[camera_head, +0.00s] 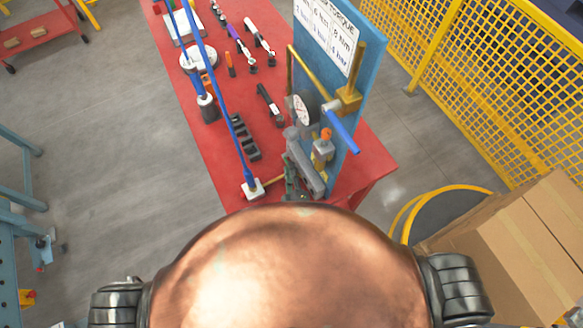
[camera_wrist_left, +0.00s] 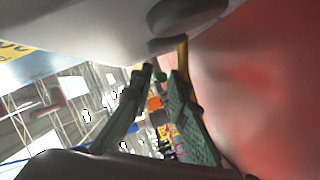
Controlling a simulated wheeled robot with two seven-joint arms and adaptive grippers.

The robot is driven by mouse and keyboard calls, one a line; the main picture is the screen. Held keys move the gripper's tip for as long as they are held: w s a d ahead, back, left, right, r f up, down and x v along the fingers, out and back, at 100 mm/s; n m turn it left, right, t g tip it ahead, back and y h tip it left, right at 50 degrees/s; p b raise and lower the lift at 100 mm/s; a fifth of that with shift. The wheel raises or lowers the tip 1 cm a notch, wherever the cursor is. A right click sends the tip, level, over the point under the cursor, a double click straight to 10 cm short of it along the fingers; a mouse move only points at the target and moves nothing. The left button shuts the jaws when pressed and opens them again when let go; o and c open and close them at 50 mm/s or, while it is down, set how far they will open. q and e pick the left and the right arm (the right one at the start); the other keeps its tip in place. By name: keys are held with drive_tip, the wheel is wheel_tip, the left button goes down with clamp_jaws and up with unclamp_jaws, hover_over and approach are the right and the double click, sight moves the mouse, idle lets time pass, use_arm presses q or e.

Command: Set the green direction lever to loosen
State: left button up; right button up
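A grey tool (camera_head: 305,168) stands at the near end of the red table, beside the blue board. My left gripper (camera_head: 291,181) is low at the table's near end, next to this tool and partly hidden by my own body. In the left wrist view its two green-grey fingers (camera_wrist_left: 162,73) are apart, with a visible gap. A small green piece (camera_wrist_left: 161,77), perhaps the direction lever, shows between the fingertips, under a grey body (camera_wrist_left: 190,14). I cannot tell whether the fingers touch it or which way it is set. My right gripper is not in view.
The red table (camera_head: 208,143) carries several hand tools. A yellow fence (camera_head: 480,75) and cardboard box (camera_head: 535,235) stand right.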

use_arm(q)
drive_tip(key=shift+w+f, duration=0.1)
drive_tip(key=shift+w, duration=0.45)
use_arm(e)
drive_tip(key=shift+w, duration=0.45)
use_arm(q)
clamp_jaws()
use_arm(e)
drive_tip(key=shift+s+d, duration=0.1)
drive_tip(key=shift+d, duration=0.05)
